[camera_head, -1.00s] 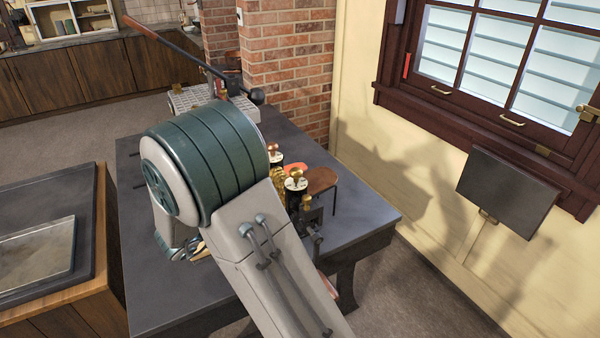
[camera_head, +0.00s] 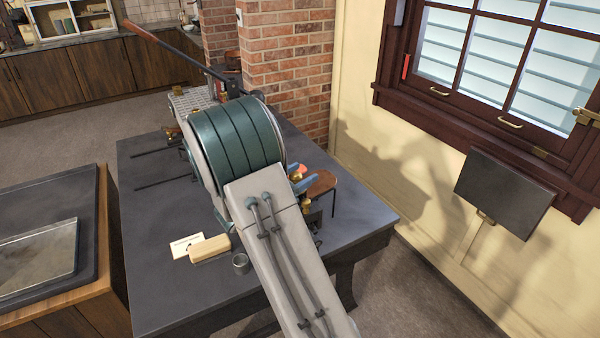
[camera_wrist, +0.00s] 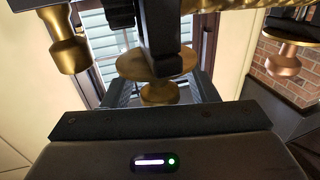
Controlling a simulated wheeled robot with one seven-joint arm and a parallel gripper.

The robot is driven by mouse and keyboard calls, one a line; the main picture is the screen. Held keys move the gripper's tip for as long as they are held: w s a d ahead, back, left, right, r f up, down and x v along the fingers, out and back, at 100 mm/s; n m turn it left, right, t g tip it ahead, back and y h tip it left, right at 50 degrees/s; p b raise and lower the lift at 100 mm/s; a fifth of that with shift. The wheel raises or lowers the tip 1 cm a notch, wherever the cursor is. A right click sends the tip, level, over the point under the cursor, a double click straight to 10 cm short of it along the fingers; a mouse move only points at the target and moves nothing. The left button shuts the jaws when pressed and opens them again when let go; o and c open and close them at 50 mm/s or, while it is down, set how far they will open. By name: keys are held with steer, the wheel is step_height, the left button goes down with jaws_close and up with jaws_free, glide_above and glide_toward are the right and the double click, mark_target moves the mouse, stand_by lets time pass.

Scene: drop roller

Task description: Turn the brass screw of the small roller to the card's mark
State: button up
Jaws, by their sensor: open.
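In the wrist view a brass screw (camera_wrist: 158,92) with a wide round disc and a smaller knob end shows in the middle. My gripper (camera_wrist: 161,88) has its dark fingers apart on either side of it; I cannot tell whether they touch it. A dark upright bar covers part of the disc. In the head view my gripper (camera_head: 304,186) is at the far right side of the bench, mostly behind my arm, which hides most of the small roller. A small white card (camera_head: 184,247) lies on the bench; its mark is too small to read.
A wooden block (camera_head: 210,248) and a small metal cup (camera_head: 240,264) stand near the card on the dark bench (camera_head: 165,290). Another brass knob (camera_wrist: 68,52) and a coppery knob (camera_wrist: 285,66) flank the screw in the wrist view. A brown round-topped stand (camera_head: 323,182) is behind.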

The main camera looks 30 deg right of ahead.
steer(key=shift+d, duration=0.2)
steer(key=shift+c, duration=0.3)
steer(key=c, duration=0.9)
